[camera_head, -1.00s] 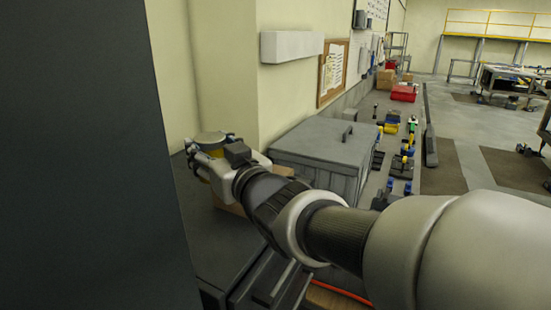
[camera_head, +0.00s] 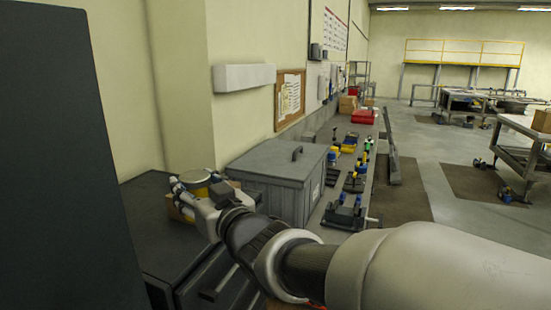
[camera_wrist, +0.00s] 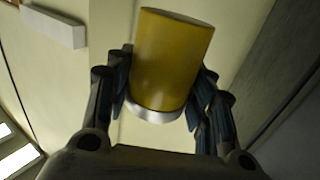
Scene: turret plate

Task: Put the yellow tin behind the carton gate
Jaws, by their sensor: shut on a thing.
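The yellow tin (camera_head: 195,177) is a short cylinder with a pale rim at one end. My gripper (camera_head: 195,188) is shut on its sides, at the left of the head view. In the wrist view the tin (camera_wrist: 172,60) sits between the two dark fingers of my gripper (camera_wrist: 163,92). A brown carton piece (camera_head: 178,211) shows just below and beside the gripper, partly hidden by it. It may be part of the carton gate; I cannot tell its full shape or whether the tin touches it.
A dark cabinet top (camera_head: 150,225) lies under the gripper. A grey lidded chest (camera_head: 285,170) stands close on its right. A tall dark panel (camera_head: 60,170) fills the left side. Several tools and small parts lie on the long bench (camera_head: 330,195) beyond the chest.

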